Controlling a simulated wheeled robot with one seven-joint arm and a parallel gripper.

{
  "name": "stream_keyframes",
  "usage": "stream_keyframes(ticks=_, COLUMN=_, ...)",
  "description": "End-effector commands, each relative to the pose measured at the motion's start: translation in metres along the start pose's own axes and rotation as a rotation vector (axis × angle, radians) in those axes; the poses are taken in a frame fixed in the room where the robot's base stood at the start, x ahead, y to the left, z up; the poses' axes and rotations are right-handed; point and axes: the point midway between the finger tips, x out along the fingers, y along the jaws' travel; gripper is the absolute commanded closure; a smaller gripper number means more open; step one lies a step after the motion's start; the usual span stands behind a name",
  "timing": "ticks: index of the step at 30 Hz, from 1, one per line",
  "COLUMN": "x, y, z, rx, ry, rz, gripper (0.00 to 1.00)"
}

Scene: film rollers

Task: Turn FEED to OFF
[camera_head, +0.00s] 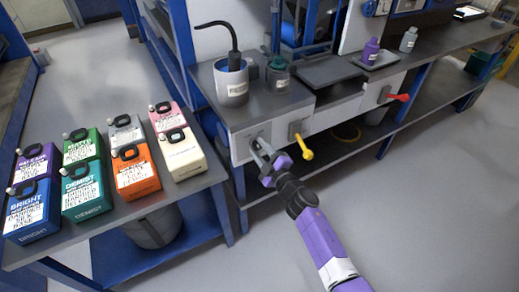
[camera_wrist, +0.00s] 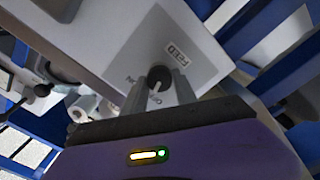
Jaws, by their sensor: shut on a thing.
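The FEED knob (camera_wrist: 159,73) is a dark round dial on a light grey plate (camera_wrist: 180,35) on the front of the bench. Its printed FEED label (camera_wrist: 175,54) shows in the wrist view. Small print lies to the knob's left and below it, too partly covered to read surely. My gripper (camera_wrist: 160,90) is shut on the knob, one finger on each side. In the head view my gripper (camera_head: 258,146) reaches the leftmost plate of the bench front and hides most of the knob. I cannot tell exactly where the knob points.
A yellow lever (camera_head: 304,150) and a red lever (camera_head: 398,97) are on the bench front to the right. A white pot (camera_head: 231,88) and a green-capped jar (camera_head: 278,76) stand on the bench top. Several coloured jugs (camera_head: 135,168) stand on the left table.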

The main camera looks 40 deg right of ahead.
Motion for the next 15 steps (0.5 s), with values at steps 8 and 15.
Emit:
stream_keyframes(ticks=8, x=-0.0004, y=-0.0014, z=0.0002, rx=-0.161, ry=0.000, rz=-0.001, gripper=1.00)
stream_keyframes(ticks=15, x=-0.0004, y=-0.0017, z=0.0000, rx=-0.225, ry=0.001, rz=-0.002, gripper=1.00)
